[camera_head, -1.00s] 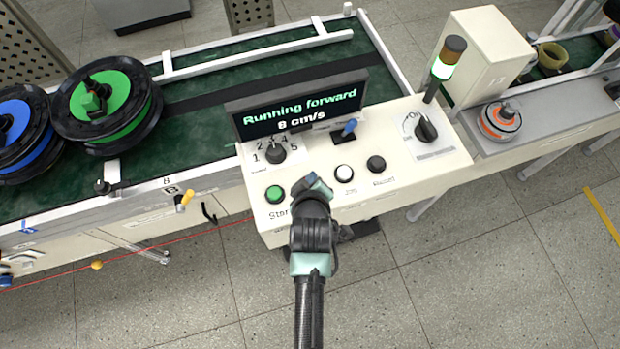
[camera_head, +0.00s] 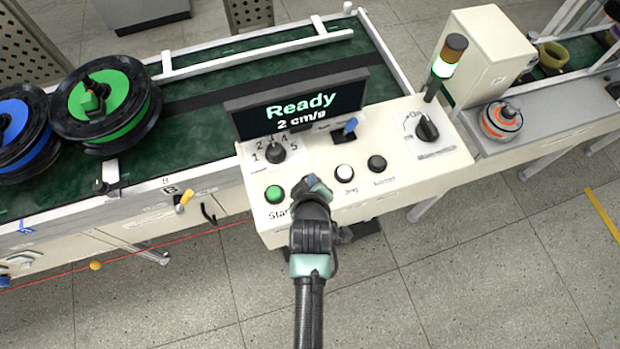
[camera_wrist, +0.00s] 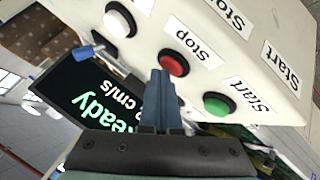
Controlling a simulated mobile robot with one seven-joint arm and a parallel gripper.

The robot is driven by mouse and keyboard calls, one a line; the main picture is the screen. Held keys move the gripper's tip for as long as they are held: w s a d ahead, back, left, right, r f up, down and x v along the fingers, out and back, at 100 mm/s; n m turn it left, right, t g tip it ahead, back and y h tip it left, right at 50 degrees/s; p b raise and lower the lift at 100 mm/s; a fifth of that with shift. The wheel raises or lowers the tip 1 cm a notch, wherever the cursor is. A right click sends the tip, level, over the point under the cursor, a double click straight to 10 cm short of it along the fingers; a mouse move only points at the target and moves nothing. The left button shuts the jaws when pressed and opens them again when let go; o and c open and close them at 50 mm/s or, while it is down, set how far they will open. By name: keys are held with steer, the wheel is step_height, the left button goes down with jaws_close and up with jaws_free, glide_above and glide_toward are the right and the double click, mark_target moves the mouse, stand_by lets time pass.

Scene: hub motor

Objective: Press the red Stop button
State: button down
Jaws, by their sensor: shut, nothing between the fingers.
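The red Stop button (camera_wrist: 174,63) shows in the wrist view beside its "Stop" label, on the pale control panel (camera_head: 400,170). My gripper (camera_wrist: 162,80) is shut and empty. Its fingertips lie at the near edge of the red button in the wrist view; I cannot tell whether they touch it. In the head view my gripper (camera_head: 314,183) covers the spot between the green and white buttons, so the red button is hidden there. The display (camera_head: 300,106) reads "Ready" and "2 cm/s".
The green Start button (camera_head: 274,193) is just left of my gripper, and a white button (camera_head: 345,173) and a black button (camera_head: 377,163) are to the right. A numbered knob (camera_head: 275,153), a blue-tipped lever (camera_head: 349,127) and a rotary switch (camera_head: 426,128) stand behind. Reels (camera_head: 105,103) sit on the conveyor.

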stand_by(0.3)
steer(key=shift+r+p, duration=0.9)
steer(key=shift+p, duration=0.1)
step_height(320, 180, up, 5)
steer(key=p, duration=0.5)
steer(key=shift+r, duration=0.1)
stand_by(0.4)
